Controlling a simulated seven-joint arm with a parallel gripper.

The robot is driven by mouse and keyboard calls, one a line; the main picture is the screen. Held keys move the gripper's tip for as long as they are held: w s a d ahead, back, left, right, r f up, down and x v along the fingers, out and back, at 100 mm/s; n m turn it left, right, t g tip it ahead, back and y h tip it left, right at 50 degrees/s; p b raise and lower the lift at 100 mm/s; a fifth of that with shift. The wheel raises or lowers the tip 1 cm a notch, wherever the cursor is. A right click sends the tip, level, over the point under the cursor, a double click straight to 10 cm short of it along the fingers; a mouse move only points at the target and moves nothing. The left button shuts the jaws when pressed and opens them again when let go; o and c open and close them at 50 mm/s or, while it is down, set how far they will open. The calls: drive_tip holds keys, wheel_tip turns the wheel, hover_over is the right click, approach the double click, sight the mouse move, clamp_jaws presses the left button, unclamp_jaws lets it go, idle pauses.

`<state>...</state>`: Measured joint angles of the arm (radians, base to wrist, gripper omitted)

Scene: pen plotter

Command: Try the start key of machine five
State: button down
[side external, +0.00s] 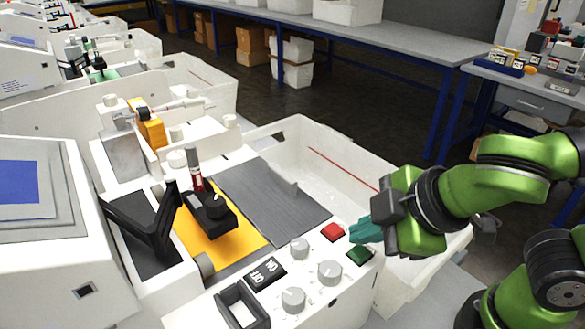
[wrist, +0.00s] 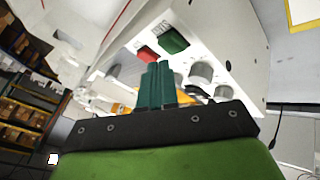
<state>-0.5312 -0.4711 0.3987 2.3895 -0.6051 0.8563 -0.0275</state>
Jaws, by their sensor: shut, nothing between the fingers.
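The nearest plotter (side external: 200,318) has a white front panel with a green key (side external: 360,255) and a red key (side external: 333,232) at its right end. The wrist view also shows the green key (wrist: 173,41) and the red key (wrist: 146,53). No number on this machine is legible. My gripper (side external: 356,232) is shut and empty, its teal fingers pointing left, just behind the green key and right of the red one. In the wrist view the fingertips (wrist: 159,66) appear short of both keys; I cannot tell the exact gap.
Several grey knobs (side external: 330,272) and an ON/OFF rocker (side external: 265,273) share the panel. A pen carriage (side external: 208,212) stands over a yellow sheet (side external: 190,238). A white bin (side external: 340,155) lies behind the panel. More plotters stand in a row at the upper left.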

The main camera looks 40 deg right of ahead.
sight(362, 254)
drive_tip(key=shift+f, duration=0.45)
drive_tip(key=shift+f, duration=0.4)
idle(0.6)
idle(0.4)
drive_tip(key=shift+r, duration=0.85)
drive_tip(key=shift+r, duration=2.5)
